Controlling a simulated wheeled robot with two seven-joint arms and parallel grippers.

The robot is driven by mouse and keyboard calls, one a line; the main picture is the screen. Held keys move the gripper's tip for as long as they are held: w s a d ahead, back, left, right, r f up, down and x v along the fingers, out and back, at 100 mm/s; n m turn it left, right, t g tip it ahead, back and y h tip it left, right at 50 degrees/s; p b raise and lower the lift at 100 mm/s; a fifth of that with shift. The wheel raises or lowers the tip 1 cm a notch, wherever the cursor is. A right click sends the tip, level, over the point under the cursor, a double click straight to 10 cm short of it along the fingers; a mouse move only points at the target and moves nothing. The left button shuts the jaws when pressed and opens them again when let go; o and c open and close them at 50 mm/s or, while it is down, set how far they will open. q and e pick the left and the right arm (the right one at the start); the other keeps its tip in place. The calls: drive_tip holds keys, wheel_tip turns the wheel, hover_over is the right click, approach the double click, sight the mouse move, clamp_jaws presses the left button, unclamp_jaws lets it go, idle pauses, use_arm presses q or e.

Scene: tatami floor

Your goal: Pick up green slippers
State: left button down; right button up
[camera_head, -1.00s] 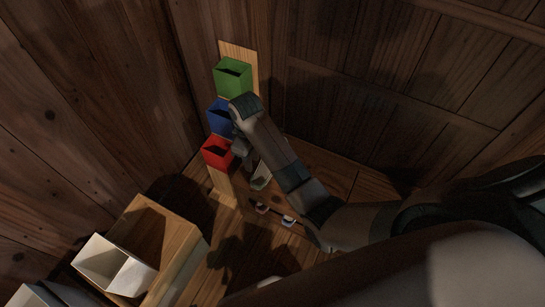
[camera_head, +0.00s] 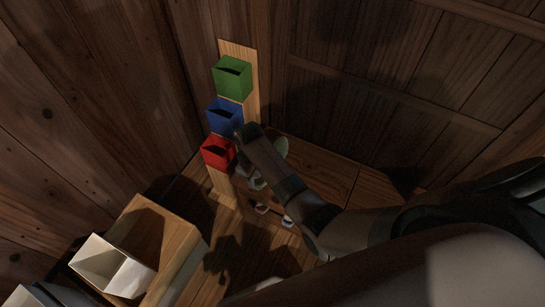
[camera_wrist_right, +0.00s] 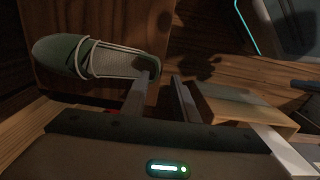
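A green slipper with a pale sole and white trim (camera_wrist_right: 95,58) shows in the right wrist view. Its heel reaches the tip of the left-hand finger of my right gripper (camera_wrist_right: 164,76); whether they touch is unclear. The fingers are apart, with a gap between them. In the head view, my right gripper is low by the red box, largely hidden by its own arm. My left gripper is not in view.
Green (camera_head: 232,77), blue (camera_head: 225,116) and red (camera_head: 218,152) boxes are stacked on a wooden board at the corner. A wooden cabinet (camera_head: 185,248) with a white open box (camera_head: 112,266) stands at lower left. Small pale items (camera_head: 288,221) lie on the floor. Wooden walls close the back.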

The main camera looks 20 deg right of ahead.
sight(257, 186)
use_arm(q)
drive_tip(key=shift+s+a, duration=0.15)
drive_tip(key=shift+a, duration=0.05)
use_arm(e)
drive_tip(key=f, duration=0.4)
drive_tip(key=shift+s+d+f+b, duration=0.25)
drive_tip(key=shift+d+f+b, duration=0.05)
drive_tip(key=shift+f+b, duration=0.05)
drive_tip(key=shift+f, duration=0.2)
drive_tip(key=c, duration=0.5)
clamp_jaws()
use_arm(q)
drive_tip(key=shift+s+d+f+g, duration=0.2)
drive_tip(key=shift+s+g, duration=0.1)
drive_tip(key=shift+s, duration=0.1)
